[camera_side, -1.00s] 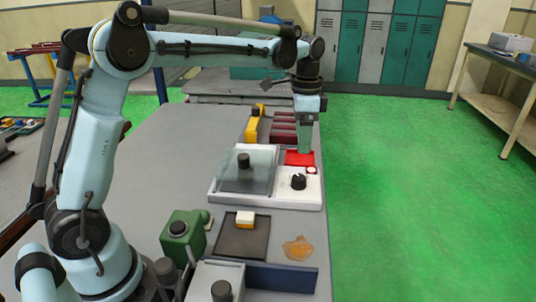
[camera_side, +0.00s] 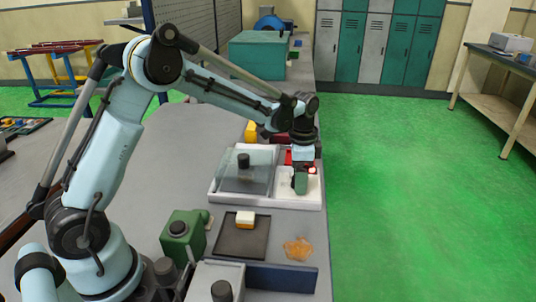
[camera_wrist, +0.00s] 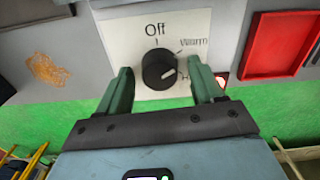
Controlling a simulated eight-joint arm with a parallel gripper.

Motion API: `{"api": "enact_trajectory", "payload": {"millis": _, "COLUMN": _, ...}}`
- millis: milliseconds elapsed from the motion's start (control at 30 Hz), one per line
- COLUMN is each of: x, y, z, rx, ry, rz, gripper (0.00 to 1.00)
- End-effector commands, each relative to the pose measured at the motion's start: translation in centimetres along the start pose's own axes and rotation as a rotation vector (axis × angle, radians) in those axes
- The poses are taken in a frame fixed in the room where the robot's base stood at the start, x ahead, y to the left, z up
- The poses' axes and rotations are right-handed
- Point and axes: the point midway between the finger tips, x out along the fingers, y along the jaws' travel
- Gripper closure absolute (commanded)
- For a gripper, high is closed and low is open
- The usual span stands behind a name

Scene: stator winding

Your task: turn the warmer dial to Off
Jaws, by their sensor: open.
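The warmer dial (camera_wrist: 158,68) is a round black knob on a white panel marked Off at the top, Warm at upper right and a label beginning with H at right. Its white pointer mark is turned to the lower right, towards the H label and away from Off. My gripper (camera_wrist: 160,78) is open, with one green finger on each side of the dial and gaps between. In the side view my gripper (camera_side: 300,184) is low over the right part of the white warmer (camera_side: 222,200) and hides the dial.
The warmer's glass lid (camera_side: 245,180) with a black knob is left of my gripper. A red tray (camera_wrist: 280,42) lies beside the dial panel. In front are a dark tray (camera_side: 240,243) with a cream and yellow block, an orange-brown patch (camera_side: 298,249) and a green box (camera_side: 184,238).

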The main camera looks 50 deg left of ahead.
Motion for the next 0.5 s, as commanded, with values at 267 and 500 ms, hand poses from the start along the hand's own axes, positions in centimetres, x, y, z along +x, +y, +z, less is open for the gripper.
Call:
{"api": "enact_trajectory", "payload": {"millis": 267, "x": 0.01, "y": 0.00, "z": 0.00, "rx": 0.000, "ry": 0.000, "rz": 0.000, "gripper": 0.42}}
{"api": "enact_trajectory", "payload": {"millis": 500, "x": -0.01, "y": 0.00, "z": 0.00, "rx": 0.000, "ry": 0.000, "rz": 0.000, "gripper": 0.79}}
